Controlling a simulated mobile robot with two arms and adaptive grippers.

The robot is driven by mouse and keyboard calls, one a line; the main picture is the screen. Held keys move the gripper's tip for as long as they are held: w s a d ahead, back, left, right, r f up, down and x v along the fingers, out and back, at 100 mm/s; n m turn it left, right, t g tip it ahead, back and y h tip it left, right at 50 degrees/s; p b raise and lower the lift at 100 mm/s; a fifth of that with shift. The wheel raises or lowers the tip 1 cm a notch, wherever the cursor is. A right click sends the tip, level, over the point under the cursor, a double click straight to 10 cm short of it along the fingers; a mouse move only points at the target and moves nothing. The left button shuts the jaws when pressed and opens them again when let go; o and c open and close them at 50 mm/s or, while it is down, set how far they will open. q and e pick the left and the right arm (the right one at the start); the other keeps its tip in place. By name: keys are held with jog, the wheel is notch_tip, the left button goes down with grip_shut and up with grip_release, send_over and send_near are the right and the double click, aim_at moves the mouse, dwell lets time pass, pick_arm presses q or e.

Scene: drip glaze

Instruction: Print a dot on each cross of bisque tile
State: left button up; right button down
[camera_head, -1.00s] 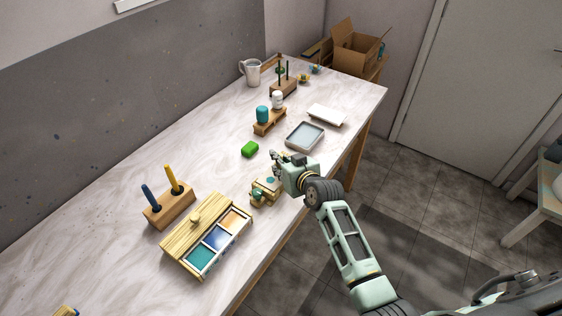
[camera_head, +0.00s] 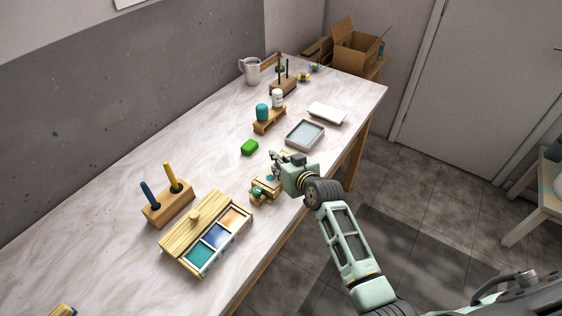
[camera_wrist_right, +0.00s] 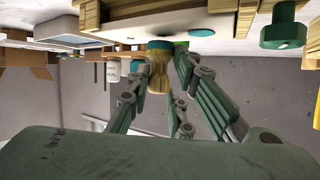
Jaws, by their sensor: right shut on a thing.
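My right gripper (camera_head: 275,168) is shut on a round wooden dabber (camera_wrist_right: 159,75) with a teal end (camera_wrist_right: 160,45); it also shows in the right wrist view (camera_wrist_right: 160,95). That view is upside down, with the table at the top. The gripper is at a small wooden jig (camera_head: 262,196) with green knobs, near the table's front edge. A green knob (camera_wrist_right: 283,32) shows in the wrist view. A pale flat edge (camera_wrist_right: 170,33) lies close to the dabber's end; I cannot tell whether they touch. The tile's crosses cannot be made out. My left gripper is out of view.
A wooden-lidded glaze box (camera_head: 206,258) with teal, blue and orange wells stands left of the jig. A rack (camera_head: 170,209) holds blue and yellow tools. A green block (camera_head: 249,147), grey tray (camera_head: 305,135), white slab (camera_head: 327,113), bottle rack (camera_head: 268,124) and jug (camera_head: 250,72) stand farther back.

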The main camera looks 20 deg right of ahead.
jog(key=shift+f+b, duration=0.35)
jog(key=shift+f, duration=0.25)
dwell(0.7)
jog(key=shift+r, duration=0.1)
notch_tip(320, 180, up, 7)
jog(key=p, duration=0.7)
dwell(0.4)
